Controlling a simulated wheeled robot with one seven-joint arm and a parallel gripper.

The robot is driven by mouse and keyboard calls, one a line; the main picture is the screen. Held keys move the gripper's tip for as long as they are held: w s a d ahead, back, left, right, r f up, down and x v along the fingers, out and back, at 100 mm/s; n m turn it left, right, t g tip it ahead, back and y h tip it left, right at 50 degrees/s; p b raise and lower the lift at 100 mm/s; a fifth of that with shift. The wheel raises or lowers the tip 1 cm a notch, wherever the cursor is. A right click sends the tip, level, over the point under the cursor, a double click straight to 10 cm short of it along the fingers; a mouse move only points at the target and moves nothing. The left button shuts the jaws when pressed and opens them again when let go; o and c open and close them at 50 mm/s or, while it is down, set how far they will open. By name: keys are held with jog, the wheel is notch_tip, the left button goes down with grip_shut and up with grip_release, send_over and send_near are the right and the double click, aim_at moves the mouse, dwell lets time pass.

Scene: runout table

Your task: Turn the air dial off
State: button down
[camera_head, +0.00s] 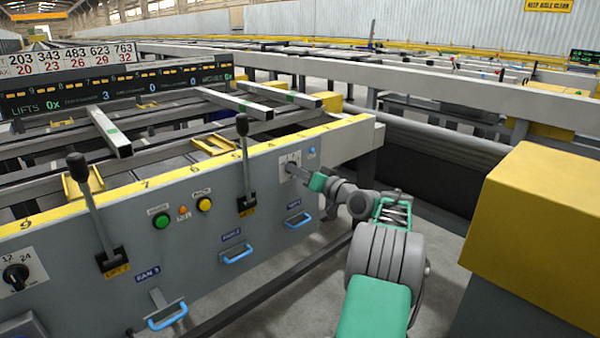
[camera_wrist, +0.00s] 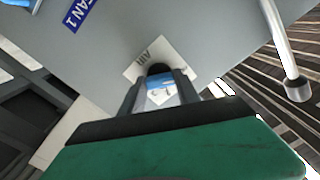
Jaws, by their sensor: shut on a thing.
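The air dial (camera_wrist: 158,69) is a dark knob on a small white plate (camera_wrist: 136,70) lettered "AIR" in the wrist view. The plate is on the grey control panel and shows near the panel's right end in the head view (camera_head: 284,160). My gripper (camera_head: 297,171) reaches the panel there from the right. Its two fingers (camera_wrist: 160,88) stand on either side of the knob and are shut on it. The fingers hide most of the knob, so I cannot read its pointer.
A tall lever (camera_head: 245,155) stands left of the dial, with another (camera_head: 90,200) farther left. Blue handles (camera_head: 298,220) stick out below. Green (camera_head: 162,221) and yellow (camera_head: 204,204) buttons sit mid-panel. A yellow-topped block (camera_head: 535,235) stands at the right.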

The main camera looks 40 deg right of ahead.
jog(key=c, duration=0.9)
grip_release()
jog(key=shift+s, duration=0.1)
jog(key=s+p, duration=0.2)
jog(key=s, duration=0.5)
jog(key=shift+s+d, duration=0.1)
jog(key=shift+s, duration=0.25)
